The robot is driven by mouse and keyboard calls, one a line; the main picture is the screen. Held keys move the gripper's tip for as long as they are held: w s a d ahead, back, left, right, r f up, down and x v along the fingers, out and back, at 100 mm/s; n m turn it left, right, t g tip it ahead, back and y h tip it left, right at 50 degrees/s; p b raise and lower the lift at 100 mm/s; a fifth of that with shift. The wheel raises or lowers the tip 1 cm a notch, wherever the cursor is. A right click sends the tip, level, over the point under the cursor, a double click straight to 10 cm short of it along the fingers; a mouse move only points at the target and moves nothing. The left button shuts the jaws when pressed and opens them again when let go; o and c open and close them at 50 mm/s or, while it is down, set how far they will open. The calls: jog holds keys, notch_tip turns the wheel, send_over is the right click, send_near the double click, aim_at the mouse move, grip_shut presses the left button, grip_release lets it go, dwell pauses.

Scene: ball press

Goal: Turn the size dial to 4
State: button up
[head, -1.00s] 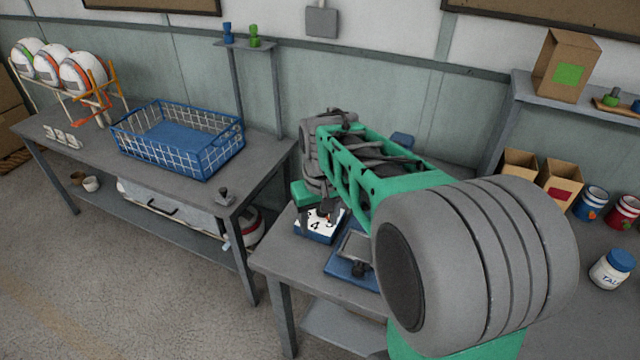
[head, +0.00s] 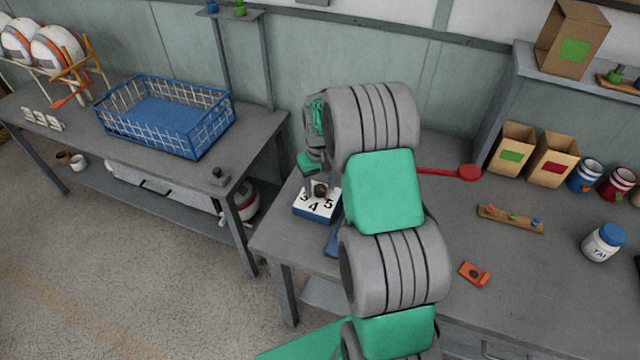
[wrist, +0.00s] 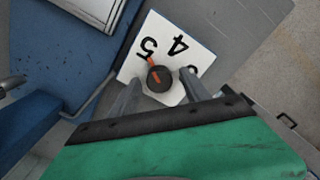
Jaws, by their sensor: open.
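The size dial is a white plate on a blue box (head: 317,211), with black numbers 3, 4 and 5 showing in the head view. In the wrist view its white plate (wrist: 196,48) shows 5 and 4, with another number partly hidden by a finger. The dark round knob (wrist: 160,78) has an orange pointer aimed up-left at the 5. My gripper (wrist: 160,92) is open, with one finger on each side of the knob. Gaps seem to show, but I cannot tell whether a finger touches it. In the head view my gripper (head: 318,185) is over the dial, partly hidden.
Blue press parts (wrist: 40,60) stand close beside the dial. My arm hides much of the press in the head view. A red-ended lever (head: 468,173) sticks out right. A wooden strip with pegs (head: 511,219) and an orange piece (head: 475,273) lie on the bench.

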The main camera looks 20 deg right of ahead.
jog(key=shift+c, duration=0.4)
grip_shut()
jog(key=shift+m, duration=0.3)
jog(key=m+b, duration=0.2)
jog(key=m, duration=0.3)
jog(key=m+b, duration=0.2)
jog(key=m, duration=0.4)
dwell(0.4)
dwell(0.3)
jog(key=shift+o, duration=0.4)
grip_release()
